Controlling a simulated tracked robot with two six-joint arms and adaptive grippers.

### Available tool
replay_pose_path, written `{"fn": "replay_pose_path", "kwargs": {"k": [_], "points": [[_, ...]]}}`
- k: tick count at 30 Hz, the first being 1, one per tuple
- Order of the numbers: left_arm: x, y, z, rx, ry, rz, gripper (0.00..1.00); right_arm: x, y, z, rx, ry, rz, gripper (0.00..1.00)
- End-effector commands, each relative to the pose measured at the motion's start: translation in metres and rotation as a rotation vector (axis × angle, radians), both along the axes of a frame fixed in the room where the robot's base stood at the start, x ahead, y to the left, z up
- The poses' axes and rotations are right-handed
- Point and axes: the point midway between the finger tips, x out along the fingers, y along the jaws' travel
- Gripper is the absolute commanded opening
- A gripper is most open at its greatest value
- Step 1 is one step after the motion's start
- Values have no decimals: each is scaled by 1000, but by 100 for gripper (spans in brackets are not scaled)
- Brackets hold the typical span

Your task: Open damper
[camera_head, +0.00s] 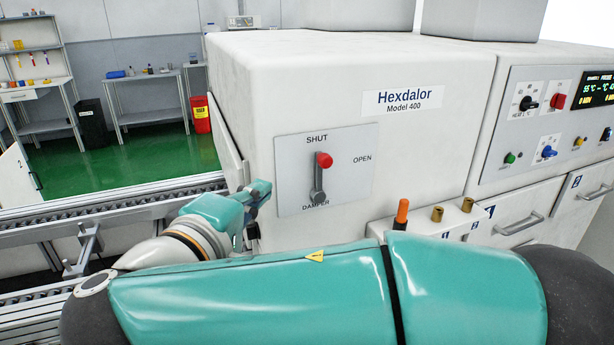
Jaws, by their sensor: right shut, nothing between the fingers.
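The damper panel (350,185) is a grey plate on the front of the white Hexdalor machine (300,85). Its lever (319,180) has a red knob (324,160) and stands nearly upright, with the knob just below the SHUT label. The OPEN label (362,158) is to the right of the knob. My right gripper (262,190) is shut and empty, left of the panel and apart from the lever. Its teal arm crosses the lower part of the view. My left gripper is not in view.
An orange-tipped peg (402,212) and brass cylinders (437,214) stand on a ledge right of the panel. A control panel (545,120) with knobs is at the right. A conveyor (130,210) runs at the left. The space in front of the lever looks clear.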

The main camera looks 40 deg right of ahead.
Motion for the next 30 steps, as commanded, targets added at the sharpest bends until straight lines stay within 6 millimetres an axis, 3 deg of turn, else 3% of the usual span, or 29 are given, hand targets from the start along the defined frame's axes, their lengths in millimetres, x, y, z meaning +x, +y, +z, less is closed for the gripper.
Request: {"fn": "replay_pose_path", "kwargs": {"k": [16, 30], "points": [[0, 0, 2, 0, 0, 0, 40, 5, -10, 3, -4, -9, -8, 0], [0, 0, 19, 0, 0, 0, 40, 55, -81, -6, -3, -6, -9, 0]]}}
